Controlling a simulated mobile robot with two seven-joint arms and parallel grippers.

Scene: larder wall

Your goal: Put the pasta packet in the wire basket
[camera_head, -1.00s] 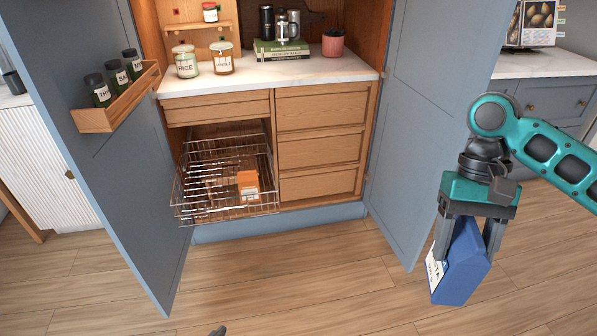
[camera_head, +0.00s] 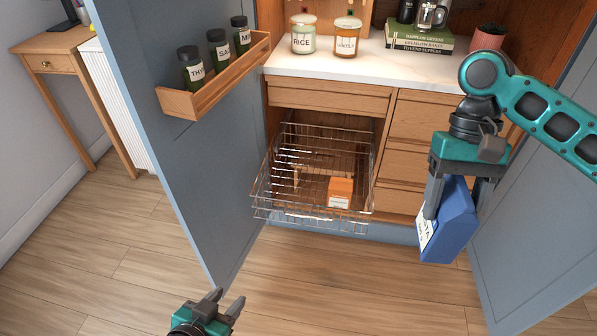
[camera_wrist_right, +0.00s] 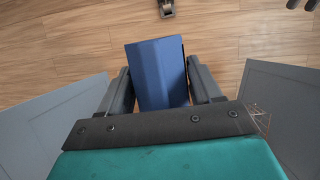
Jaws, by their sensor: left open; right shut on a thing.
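The blue pasta packet (camera_head: 452,222) hangs in my right gripper (camera_head: 455,200), at the right of the head view. Its white label faces left. In the right wrist view the packet (camera_wrist_right: 158,75) sits between the two fingers of the gripper (camera_wrist_right: 160,90). The wire basket (camera_head: 270,213) is pulled out low in the cupboard, left of the packet in the head view, and the packet is apart from it. An orange box (camera_head: 340,192) stands in the basket's front right part. My left gripper (camera_head: 227,304) is open and empty at the bottom, over the floor.
Open blue doors stand at left (camera_head: 180,150) and right (camera_head: 535,200). The left one carries a wooden rack (camera_head: 222,85) with several dark jars. Closed drawers (camera_head: 408,130) are right of the basket. The counter (camera_head: 375,58) holds jars and books. The basket's left and rear look free.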

